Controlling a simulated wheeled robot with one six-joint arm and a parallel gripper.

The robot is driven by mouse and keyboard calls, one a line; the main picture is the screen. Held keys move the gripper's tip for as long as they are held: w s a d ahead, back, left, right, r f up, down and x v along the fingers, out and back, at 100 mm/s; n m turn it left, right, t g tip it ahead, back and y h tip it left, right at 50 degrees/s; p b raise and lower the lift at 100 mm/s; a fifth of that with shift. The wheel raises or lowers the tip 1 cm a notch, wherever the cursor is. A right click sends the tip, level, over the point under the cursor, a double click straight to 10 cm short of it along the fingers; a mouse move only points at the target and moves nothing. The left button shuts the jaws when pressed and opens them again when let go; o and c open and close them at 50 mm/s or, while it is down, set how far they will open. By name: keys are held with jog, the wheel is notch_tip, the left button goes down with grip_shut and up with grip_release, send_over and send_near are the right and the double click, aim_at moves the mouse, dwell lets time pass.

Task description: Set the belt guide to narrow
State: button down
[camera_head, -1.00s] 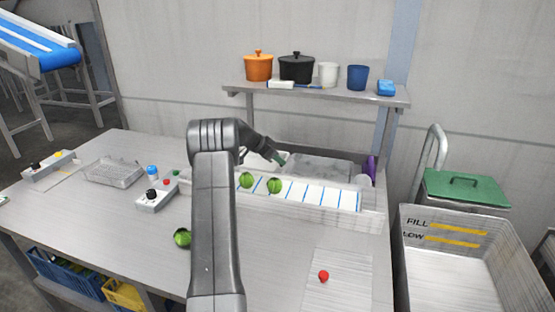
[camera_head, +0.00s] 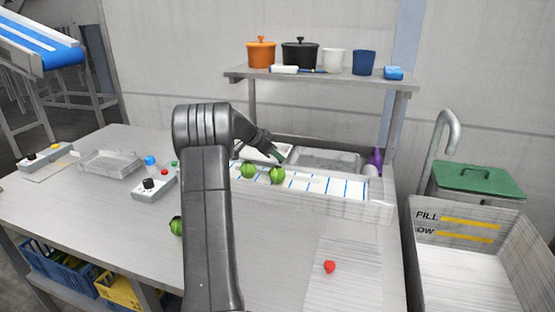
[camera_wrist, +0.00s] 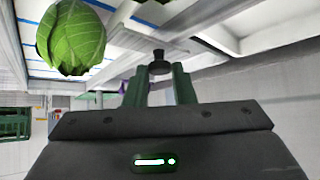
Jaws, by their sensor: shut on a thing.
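My gripper (camera_head: 281,155) is at the back edge of the white belt (camera_head: 326,186) with blue stripes, behind two green heads. In the wrist view its green fingers (camera_wrist: 159,80) are on either side of a small black knob (camera_wrist: 159,62), which I take to be the belt guide's knob. The fingers are shut on it. One green head (camera_head: 248,170) and another (camera_head: 277,175) sit on the belt. A leafy head also shows large in the wrist view (camera_wrist: 71,38). The guide's setting cannot be read, as my arm and gripper hide part of that area.
A control box (camera_head: 153,187) with a black knob and a wire tray (camera_head: 110,164) lie left of my arm. A shelf (camera_head: 322,78) with pots stands behind the belt. A red ball (camera_head: 330,267) lies front right. A bin (camera_head: 470,265) stands right of the table.

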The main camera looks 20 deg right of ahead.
jog(key=shift+s+f, duration=0.1)
jog(key=shift+f, duration=0.05)
jog(key=c, duration=1.6)
grip_release()
jog(key=o, duration=0.3)
jog(key=shift+s+a, duration=0.15)
jog(key=shift+o, duration=0.2)
jog(key=v, duration=1.4)
jog(key=shift+b, duration=0.45)
